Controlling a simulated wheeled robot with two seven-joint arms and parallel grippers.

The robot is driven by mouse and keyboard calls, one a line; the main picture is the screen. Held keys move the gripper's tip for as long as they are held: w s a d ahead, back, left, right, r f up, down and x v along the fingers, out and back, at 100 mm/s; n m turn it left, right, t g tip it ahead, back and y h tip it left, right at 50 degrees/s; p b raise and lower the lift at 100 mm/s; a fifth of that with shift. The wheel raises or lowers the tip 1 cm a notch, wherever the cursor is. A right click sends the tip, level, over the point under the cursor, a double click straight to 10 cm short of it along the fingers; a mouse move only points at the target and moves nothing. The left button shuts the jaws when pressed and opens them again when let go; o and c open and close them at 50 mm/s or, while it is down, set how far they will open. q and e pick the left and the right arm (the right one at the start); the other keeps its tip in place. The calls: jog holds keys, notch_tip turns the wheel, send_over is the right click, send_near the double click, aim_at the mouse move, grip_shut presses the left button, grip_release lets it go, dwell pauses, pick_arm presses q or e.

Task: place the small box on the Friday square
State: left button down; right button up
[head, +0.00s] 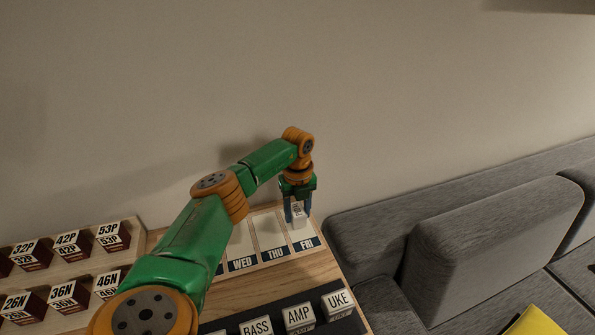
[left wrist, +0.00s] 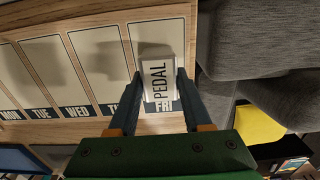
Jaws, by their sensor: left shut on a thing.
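The small box (left wrist: 157,78) is white and labelled PEDAL in the left wrist view. It also shows between the fingers in the head view (head: 298,211). My left gripper (head: 297,217) is shut on it, with one finger on each side. The box is over the Friday square (head: 305,240), the last square at the right end of the day strip, with its FRI label showing just below the box. I cannot tell whether the box touches the square. My right gripper is not in view.
The Thursday square (head: 271,236) and Wednesday square (head: 242,245) lie to the left, bare. Boxes marked BASS (head: 257,328), AMP (head: 299,317) and UKE (head: 338,302) stand on a dark strip in front. Several labelled boxes stand at left. A grey sofa (head: 470,240) adjoins the table's right edge.

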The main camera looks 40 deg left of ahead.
aim_at(298, 211)
pick_arm(q)
jog(key=shift+f, duration=0.1)
jog(key=shift+c, duration=1.7)
grip_release()
notch_tip(298, 211, up, 12)
jog(key=shift+r+b, duration=0.2)
jog(key=shift+b, duration=0.1)
jog(key=shift+f, duration=0.1)
